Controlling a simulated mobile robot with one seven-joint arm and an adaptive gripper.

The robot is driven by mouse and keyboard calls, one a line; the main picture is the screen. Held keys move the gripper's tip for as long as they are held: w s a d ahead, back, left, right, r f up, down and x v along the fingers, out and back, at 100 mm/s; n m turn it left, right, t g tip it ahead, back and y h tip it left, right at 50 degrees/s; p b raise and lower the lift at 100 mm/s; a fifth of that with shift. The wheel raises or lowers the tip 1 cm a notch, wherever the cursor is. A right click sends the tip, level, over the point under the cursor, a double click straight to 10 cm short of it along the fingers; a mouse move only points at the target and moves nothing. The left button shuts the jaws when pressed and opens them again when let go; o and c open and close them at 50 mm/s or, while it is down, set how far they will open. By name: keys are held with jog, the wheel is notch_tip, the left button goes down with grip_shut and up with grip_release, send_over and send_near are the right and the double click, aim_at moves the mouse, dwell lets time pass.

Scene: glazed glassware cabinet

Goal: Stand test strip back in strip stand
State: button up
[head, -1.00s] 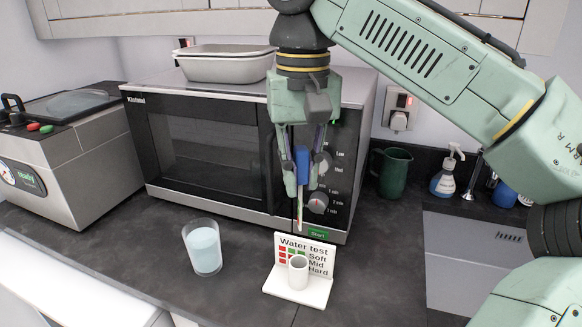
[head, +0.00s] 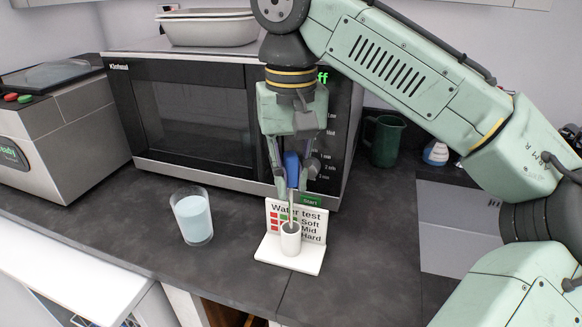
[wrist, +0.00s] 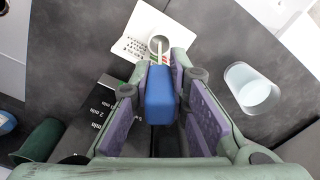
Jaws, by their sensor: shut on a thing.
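My gripper (head: 292,175) is shut on the blue grip of the test strip (head: 291,163), which hangs roughly upright with its thin end down. The blue grip (wrist: 159,95) also shows between the purple finger pads in the wrist view. The white strip stand (head: 291,255) is on the counter below, with a small round tube in front of a "Water test" Soft/Mid/Hard card. The tube also shows in the wrist view (wrist: 158,45). The strip's lower end is at the tube's mouth; I cannot tell whether it is inside or just above.
A glass of pale blue liquid (head: 192,216) stands left of the stand and also shows in the wrist view (wrist: 252,89). A microwave (head: 190,115) is close behind my gripper. A dark green jug (head: 387,140) stands back right, beyond open counter.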

jog(key=shift+f+b, duration=1)
jog(key=shift+f, duration=1.4)
jog(key=o, duration=0.9)
jog(key=shift+r, duration=0.1)
notch_tip(320, 180, up, 7)
jog(key=shift+r, duration=0.15)
